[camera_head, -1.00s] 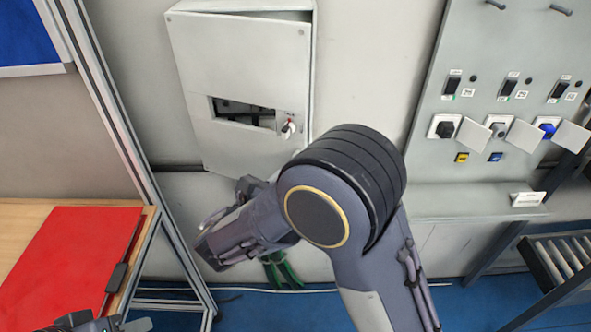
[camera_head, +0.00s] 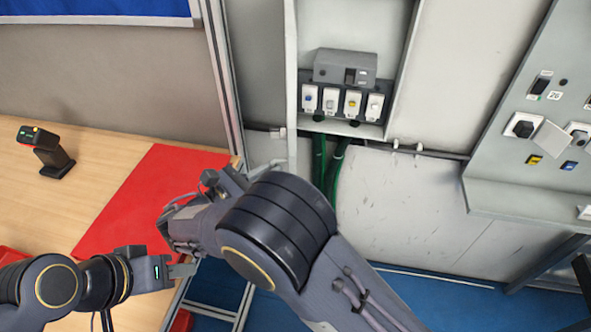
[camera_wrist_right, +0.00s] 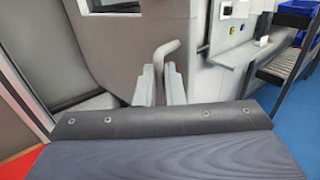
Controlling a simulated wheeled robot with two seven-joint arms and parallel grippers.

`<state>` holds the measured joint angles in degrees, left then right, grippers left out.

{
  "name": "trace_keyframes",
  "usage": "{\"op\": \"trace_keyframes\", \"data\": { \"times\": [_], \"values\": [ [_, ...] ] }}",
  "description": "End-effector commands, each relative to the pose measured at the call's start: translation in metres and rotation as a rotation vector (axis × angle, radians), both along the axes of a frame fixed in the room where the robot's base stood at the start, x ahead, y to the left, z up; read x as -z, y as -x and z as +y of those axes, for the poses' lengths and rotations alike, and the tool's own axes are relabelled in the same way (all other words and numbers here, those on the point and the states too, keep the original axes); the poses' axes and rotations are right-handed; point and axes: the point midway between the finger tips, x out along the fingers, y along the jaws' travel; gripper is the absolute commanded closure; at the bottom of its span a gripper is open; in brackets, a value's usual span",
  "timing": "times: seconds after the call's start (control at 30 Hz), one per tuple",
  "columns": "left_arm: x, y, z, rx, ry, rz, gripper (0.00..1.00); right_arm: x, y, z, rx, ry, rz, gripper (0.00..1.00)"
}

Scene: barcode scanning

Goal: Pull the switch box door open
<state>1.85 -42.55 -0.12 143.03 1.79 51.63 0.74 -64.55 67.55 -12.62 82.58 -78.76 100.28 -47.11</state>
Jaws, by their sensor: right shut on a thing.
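The switch box (camera_head: 395,60) on the wall stands open in the head view, with switches (camera_head: 340,100) showing inside. Its door (camera_head: 290,80) is swung out to the left and seen nearly edge-on. In the right wrist view my right gripper (camera_wrist_right: 161,88) has its two fingers closed around a bent grey handle (camera_wrist_right: 166,48). A grey-brown panel lies behind the handle. In the head view my right arm hides the fingertips and the handle. My left gripper (camera_head: 183,270) is at the lower left, apart from the box; its jaw gap is unclear.
A wooden table (camera_head: 100,142) with a red mat (camera_head: 135,195) and a black scanner-like device (camera_head: 45,150) stands at the left. A metal post (camera_head: 222,75) rises between table and box. A socket panel (camera_head: 510,185) is at the right. Green cables (camera_head: 335,170) hang below the box.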

Motion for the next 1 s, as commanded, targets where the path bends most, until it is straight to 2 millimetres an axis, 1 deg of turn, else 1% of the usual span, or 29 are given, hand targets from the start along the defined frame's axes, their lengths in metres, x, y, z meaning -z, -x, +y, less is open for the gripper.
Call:
{"op": "trace_keyframes", "data": {
  "times": [0.03,0.2,0.4,0.6,0.97,1.0],
  "values": [
    [-0.002,0.0,0.0,0.0,0.0,0.0,0.64,-0.003,-0.008,0.005,0.006,-0.001,-0.009,1.0],
    [-0.005,0.0,0.0,0.0,0.0,0.0,0.64,-0.002,-0.012,0.021,0.074,-0.001,-0.009,1.0],
    [-0.007,0.0,0.0,0.0,0.0,0.0,0.64,-0.002,-0.015,0.033,0.12,-0.001,-0.009,1.0],
    [-0.007,0.0,0.0,0.0,0.0,0.0,0.64,-0.002,-0.016,0.037,0.137,-0.002,-0.009,1.0],
    [-0.007,0.0,0.0,0.0,0.0,0.0,0.64,-0.003,-0.015,0.037,0.14,-0.003,-0.009,1.0],
    [-0.007,0.0,0.0,0.0,0.0,0.0,0.64,-0.003,-0.015,0.037,0.14,-0.003,-0.009,0.87]
  ]
}}
